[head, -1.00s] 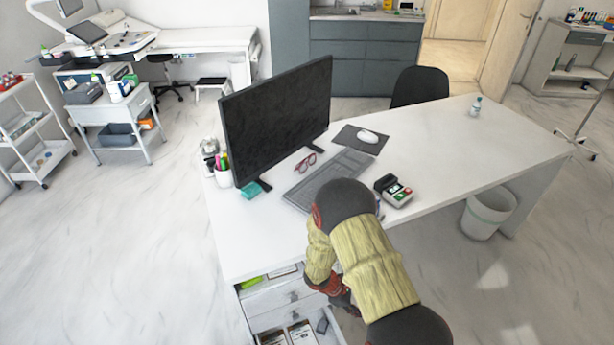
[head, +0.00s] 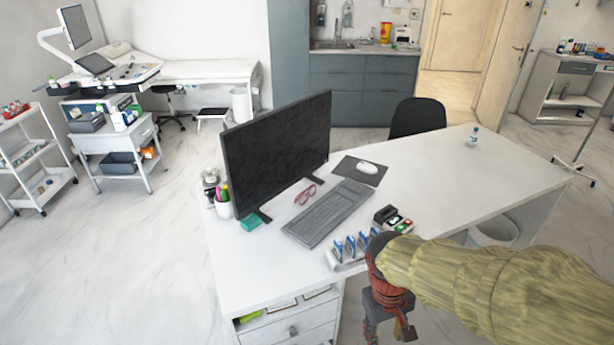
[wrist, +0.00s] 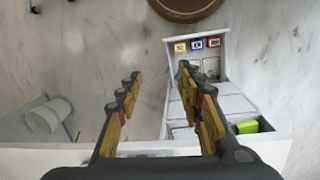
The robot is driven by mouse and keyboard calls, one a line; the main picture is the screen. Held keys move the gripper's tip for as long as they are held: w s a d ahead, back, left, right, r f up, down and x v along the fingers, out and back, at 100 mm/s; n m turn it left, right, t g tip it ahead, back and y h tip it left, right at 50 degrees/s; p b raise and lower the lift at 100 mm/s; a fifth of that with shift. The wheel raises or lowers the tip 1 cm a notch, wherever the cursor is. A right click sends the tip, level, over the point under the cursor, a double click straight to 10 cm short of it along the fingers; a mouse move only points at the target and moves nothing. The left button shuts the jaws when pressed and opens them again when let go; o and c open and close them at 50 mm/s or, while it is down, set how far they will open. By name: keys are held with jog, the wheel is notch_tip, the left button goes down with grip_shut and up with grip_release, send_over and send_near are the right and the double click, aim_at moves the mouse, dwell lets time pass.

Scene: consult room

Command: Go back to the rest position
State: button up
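My gripper (head: 390,328) hangs low in front of the desk's near edge in the head view, to the right of the drawer unit (head: 300,337). In the wrist view, my gripper (wrist: 158,78) shows two yellow-and-black fingers standing apart with nothing between them. The drawer unit (wrist: 192,108) lies beyond and to the right of the fingers there. A compartment at its top holds a green item (wrist: 247,126). Coloured labels (wrist: 196,45) show at its far end. The lower drawers are cut off in the head view.
The white desk (head: 440,190) carries a monitor (head: 278,150), a keyboard (head: 328,212), a mouse (head: 368,167), a rack of blue-topped items (head: 350,250) and a small device (head: 393,218). A bin (head: 492,233) stands under the desk, partly hidden by my arm. Open floor lies left.

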jog(key=s+d+r+m+t, duration=0.1)
jog(key=s+r+t, duration=0.2)
jog(key=r, duration=0.5)
jog(key=s+r+m+t+y, duration=0.1)
jog(key=s+r+t, duration=0.2)
jog(key=r, duration=0.5)
jog(key=shift+d+m+y, duration=0.3)
jog(key=shift+d+m, duration=0.05)
jog(key=shift+m, duration=0.05)
